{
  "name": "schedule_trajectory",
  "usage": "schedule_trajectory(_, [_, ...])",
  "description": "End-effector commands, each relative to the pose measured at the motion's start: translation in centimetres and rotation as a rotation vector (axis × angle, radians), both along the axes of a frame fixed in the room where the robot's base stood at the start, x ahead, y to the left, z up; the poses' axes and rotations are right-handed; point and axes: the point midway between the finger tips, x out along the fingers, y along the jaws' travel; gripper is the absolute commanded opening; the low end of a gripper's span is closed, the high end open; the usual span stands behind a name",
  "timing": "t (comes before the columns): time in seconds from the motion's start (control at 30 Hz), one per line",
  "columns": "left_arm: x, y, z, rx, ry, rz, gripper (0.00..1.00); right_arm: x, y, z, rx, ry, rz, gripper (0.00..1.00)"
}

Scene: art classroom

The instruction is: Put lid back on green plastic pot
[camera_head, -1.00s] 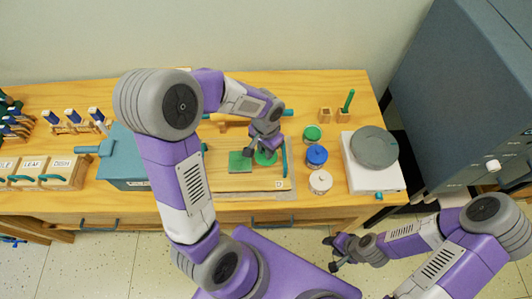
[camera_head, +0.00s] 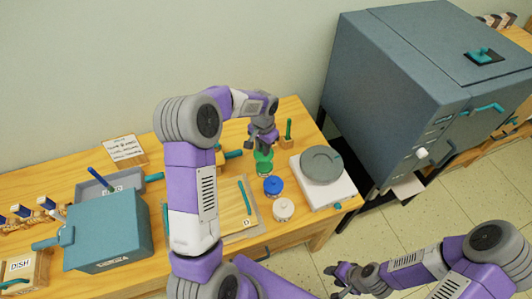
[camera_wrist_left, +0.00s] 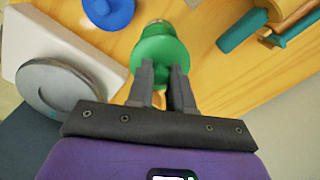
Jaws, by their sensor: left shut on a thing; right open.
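My left gripper (camera_head: 263,146) is shut on the green lid (camera_head: 263,156). It holds the lid over the green pot (camera_head: 264,170), at the back of a row of pots. In the left wrist view the lid (camera_wrist_left: 162,62) sits between the fingertips (camera_wrist_left: 164,72) and covers most of the pot. Only a bit of the pot's edge (camera_wrist_left: 158,23) shows past it. I cannot tell whether the lid touches the rim. My right gripper (camera_head: 340,278) is open and empty, low over the floor beyond the table's front.
A blue-lidded pot (camera_head: 273,186) and a white-lidded pot (camera_head: 284,209) stand just in front. A white wheel base with a grey disc (camera_head: 322,164) is close on the right. A wooden block with a green tool (camera_head: 288,132) stands behind. The board (camera_head: 247,222) lies left.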

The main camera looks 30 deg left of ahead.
Motion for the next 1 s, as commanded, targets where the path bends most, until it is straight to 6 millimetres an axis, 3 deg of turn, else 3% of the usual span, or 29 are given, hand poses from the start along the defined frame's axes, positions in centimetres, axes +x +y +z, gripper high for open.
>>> schedule_trajectory(0.27, [0.2,0.1,-1.2,-0.001,-0.001,0.000,0.00,0.0,0.0,-0.8,0.000,0.000,0.001,0.43])
schedule_trajectory(0.8, [0.3,0.0,-6.0,-0.001,0.000,-0.004,0.00,0.0,0.0,-4.3,0.000,0.000,0.000,0.43])
schedule_trajectory(1.0, [0.3,0.0,-6.6,-0.001,-0.001,-0.004,0.00,0.0,0.0,-4.6,0.000,0.000,0.000,0.43])
